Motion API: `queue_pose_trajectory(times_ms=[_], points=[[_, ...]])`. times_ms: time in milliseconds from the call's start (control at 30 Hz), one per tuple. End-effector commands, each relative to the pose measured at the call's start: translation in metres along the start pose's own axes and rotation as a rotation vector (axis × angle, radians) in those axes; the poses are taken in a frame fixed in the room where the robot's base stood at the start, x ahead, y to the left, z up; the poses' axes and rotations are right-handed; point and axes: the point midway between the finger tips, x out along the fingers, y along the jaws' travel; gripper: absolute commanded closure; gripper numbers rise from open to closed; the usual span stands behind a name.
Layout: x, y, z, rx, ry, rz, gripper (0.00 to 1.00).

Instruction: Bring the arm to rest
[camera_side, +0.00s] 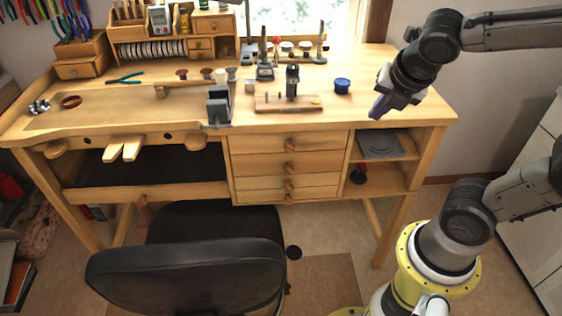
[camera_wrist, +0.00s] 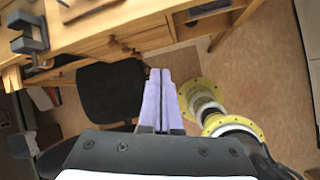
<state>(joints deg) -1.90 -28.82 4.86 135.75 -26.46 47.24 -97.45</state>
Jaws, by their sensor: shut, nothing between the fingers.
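My gripper (camera_side: 378,108) is at the right end of the wooden workbench (camera_side: 420,115), in the air near its front right corner. My arm reaches in from the right edge of the side view.
A blue round container (camera_side: 342,85) and a wooden board (camera_side: 288,103) with a small dark tool (camera_side: 292,82) stand on the bench left of my gripper. A grey vise (camera_side: 219,105) is further left. A black chair (camera_side: 190,270) stands in front. The bench's right end looks clear.

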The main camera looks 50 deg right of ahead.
Motion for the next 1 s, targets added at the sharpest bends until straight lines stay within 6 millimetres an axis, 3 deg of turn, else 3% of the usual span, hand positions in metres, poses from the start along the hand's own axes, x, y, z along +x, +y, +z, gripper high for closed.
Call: queue_pose_trajectory(times_ms=[300, 600, 800, 1000], points=[[-0.037, -0.022, -0.034, 0.957, 0.166, 0.088, 1.00], [-0.047, -0.028, -0.069, 1.717, 0.343, -0.047, 1.00], [-0.047, -0.028, -0.075, 1.988, 0.368, -0.125, 1.00], [-0.047, -0.028, -0.075, 2.043, 0.367, -0.137, 1.00]])
